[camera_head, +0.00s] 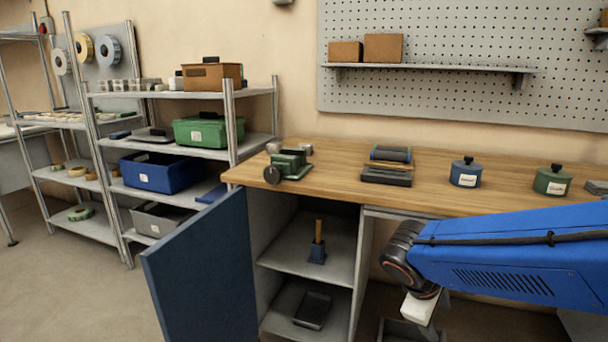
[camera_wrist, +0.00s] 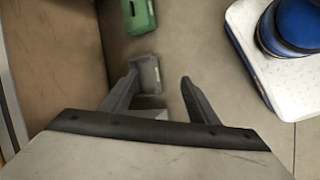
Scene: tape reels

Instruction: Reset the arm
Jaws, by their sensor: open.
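My blue arm reaches in from the right in the head view, bent down in front of the workbench (camera_head: 470,202). Its wrist end hangs below the benchtop, right of the open cabinet (camera_head: 309,243); the fingers cannot be made out there. In the wrist view my gripper (camera_wrist: 160,82) points down towards the floor, its two fingers apart. A small grey shape shows by the left finger; I cannot tell whether it is held or lies beyond. A green object (camera_wrist: 138,16) lies past the fingertips.
The blue cabinet door (camera_head: 200,270) stands open. A green device (camera_head: 288,165), black-topped blocks (camera_head: 388,172), a blue jar (camera_head: 466,174) and a green jar (camera_head: 551,181) stand on the bench. Shelves with bins (camera_head: 160,172) are at left. Floor at left is clear.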

